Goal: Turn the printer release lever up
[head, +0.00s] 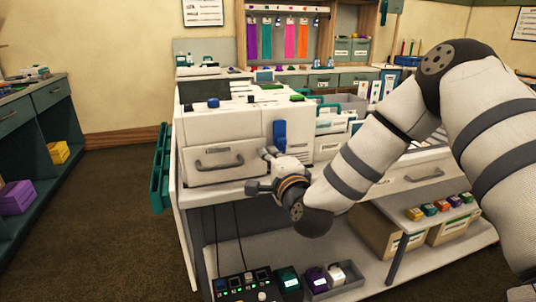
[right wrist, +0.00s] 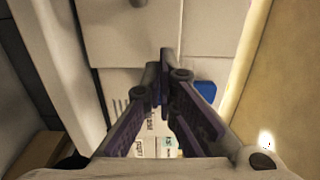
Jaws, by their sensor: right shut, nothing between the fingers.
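The white printer (head: 235,128) stands on a white bench, with a grey drawer handle on its front. The blue release lever (head: 279,135) is on the right part of its front face and looks roughly vertical; I cannot tell which end is its pivot. My right gripper (head: 266,154) is shut and empty, just below and left of the lever, near the printer's front. In the right wrist view the shut fingers (right wrist: 158,75) point at the pale front, and the blue lever (right wrist: 206,92) shows to their right, apart from them in the picture. My left gripper is not in view.
A blue knob (head: 213,102) and a green piece (head: 297,97) sit on top of the printer. White trays with papers stand right of it. A lower shelf (head: 355,283) holds a control box (head: 246,288) and small bins. Open floor lies to the left.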

